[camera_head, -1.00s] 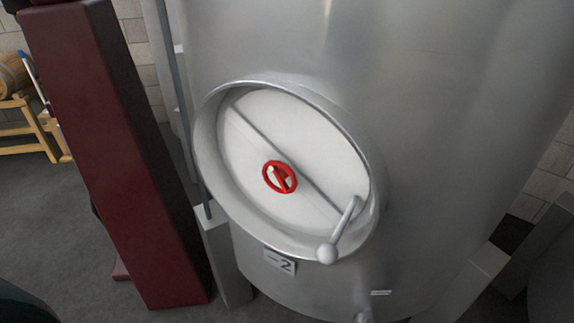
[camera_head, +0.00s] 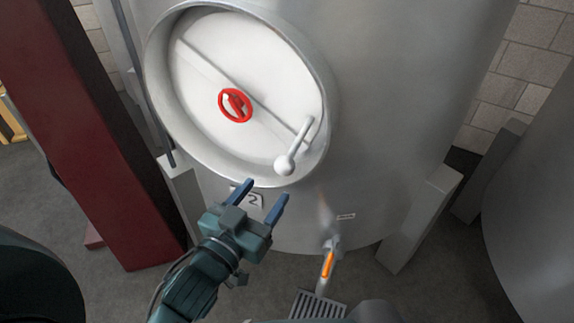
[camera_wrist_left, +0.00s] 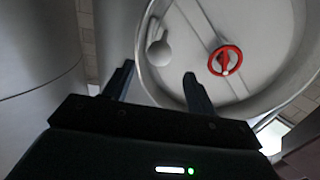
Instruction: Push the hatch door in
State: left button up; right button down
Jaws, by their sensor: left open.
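The hatch door (camera_head: 205,95) is a round white disc set in a metal rim on the steel tank (camera_head: 390,90). A red handwheel (camera_head: 235,105) sits at its middle on a diagonal bar, and a lever with a ball end (camera_head: 285,165) is at its lower right. In the left wrist view the door (camera_wrist_left: 265,30), red wheel (camera_wrist_left: 225,61) and ball (camera_wrist_left: 159,53) also show. My left gripper (camera_head: 266,190) is open and empty, in front of the tank just below the hatch rim, partly covering the number plate (camera_head: 254,199). My right gripper is not in view.
A dark red post (camera_head: 95,130) stands left of the tank. A tap with an orange handle (camera_head: 328,262) sticks out low on the tank, above a floor drain (camera_head: 318,305). Another tank (camera_head: 540,200) stands at the right.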

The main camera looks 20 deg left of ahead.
aim_at(280, 173)
pick_arm(q)
jog(key=w, duration=0.3)
jog(key=w+d, duration=0.1)
jog(key=w, duration=0.5)
jog(key=shift+d+p, duration=0.4)
jog(key=shift+s, duration=0.1)
grip_shut()
